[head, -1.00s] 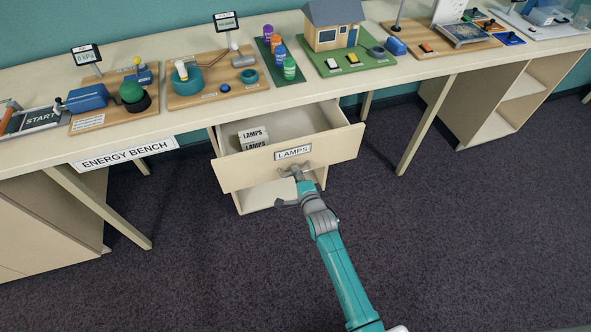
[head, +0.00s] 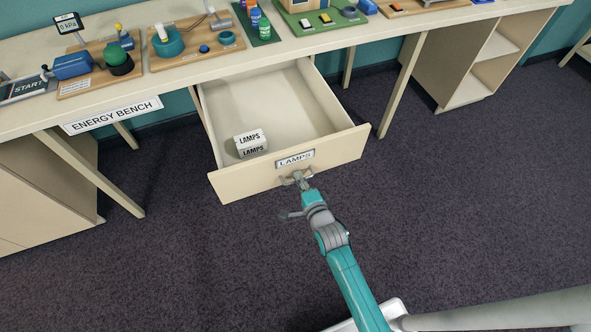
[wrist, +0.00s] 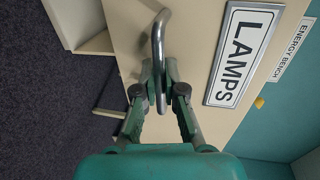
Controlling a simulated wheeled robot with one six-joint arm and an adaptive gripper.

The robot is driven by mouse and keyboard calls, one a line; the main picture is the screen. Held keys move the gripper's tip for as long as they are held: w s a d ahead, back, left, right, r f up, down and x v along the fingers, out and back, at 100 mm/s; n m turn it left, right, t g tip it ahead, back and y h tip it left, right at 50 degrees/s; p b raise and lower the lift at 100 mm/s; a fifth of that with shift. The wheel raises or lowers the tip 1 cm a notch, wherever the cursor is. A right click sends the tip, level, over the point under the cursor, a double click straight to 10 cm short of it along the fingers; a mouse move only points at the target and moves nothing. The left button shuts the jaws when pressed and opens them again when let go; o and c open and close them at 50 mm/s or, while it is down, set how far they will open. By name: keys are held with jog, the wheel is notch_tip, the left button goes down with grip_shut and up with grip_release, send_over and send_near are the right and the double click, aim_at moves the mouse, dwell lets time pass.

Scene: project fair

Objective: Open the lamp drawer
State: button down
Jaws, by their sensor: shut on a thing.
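The lamp drawer (head: 235,186) is pulled far out from under the bench, with its inside showing in the head view. Its front carries a LAMPS label (head: 295,159), which also shows in the wrist view (wrist: 238,55). A metal bar handle (wrist: 158,45) sits on the drawer front beside the label. My gripper (wrist: 158,88) is shut around this handle, one finger on each side. In the head view my gripper (head: 297,180) is at the drawer front, just below the label. A small white box marked LAMPS (head: 250,142) lies inside the drawer near its front left.
The bench top (head: 215,62) holds several project models on boards. An ENERGY BENCH sign (head: 113,114) hangs on its front edge. A bench leg (head: 400,85) stands right of the drawer, and a cabinet (head: 45,190) is at left. The dark carpet (head: 450,200) in front is clear.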

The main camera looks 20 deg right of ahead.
jog(key=shift+s, duration=0.7)
jog(key=shift+f, duration=0.1)
jog(key=c, duration=1.3)
grip_release()
jog(key=shift+o, duration=0.2)
jog(key=v, duration=1.2)
